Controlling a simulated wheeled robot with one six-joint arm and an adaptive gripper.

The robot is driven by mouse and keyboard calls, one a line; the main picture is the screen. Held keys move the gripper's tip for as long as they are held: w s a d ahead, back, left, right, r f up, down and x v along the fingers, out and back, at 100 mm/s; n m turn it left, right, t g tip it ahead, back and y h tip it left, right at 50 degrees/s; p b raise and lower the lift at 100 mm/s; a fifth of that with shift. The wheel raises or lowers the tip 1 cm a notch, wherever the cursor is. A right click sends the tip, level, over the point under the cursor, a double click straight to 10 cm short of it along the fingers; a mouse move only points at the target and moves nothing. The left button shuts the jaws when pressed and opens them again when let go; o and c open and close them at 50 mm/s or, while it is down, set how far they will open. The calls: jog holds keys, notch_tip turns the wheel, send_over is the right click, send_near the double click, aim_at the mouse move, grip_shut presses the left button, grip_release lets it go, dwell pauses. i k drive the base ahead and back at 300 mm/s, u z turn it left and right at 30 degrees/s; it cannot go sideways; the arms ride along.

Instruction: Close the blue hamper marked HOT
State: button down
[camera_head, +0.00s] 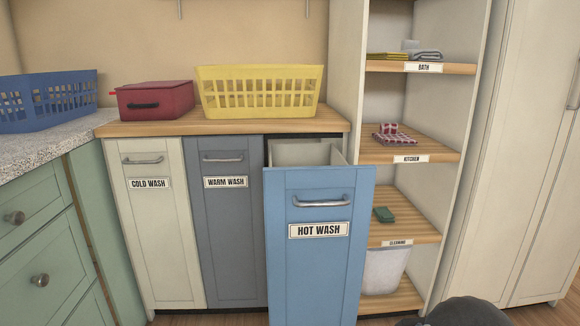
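The blue hamper (314,262) marked HOT WASH stands at the middle of the head view. It is pulled out of the cabinet, in front of the grey hamper beside it. The white inside of its bin shows at the top behind the front panel. Its silver bar handle (320,201) is above the white label (319,230). The bin's lower inside is hidden. My gripper does not show. A dark rounded shape at the bottom right edge cannot be made out.
The cream COLD WASH hamper (160,225) and grey WARM WASH hamper (228,235) are flush in the cabinet. A wooden top (150,128) carries a red box (155,100) and yellow basket (259,92). Open shelves (405,147) stand at right, green drawers (38,245) at left.

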aim_at(318, 205)
jog(key=u, duration=1.7)
jog(key=k, duration=1.2)
jog(key=z, duration=1.45)
jog(key=i, duration=0.5)
jog(key=z, duration=0.05)
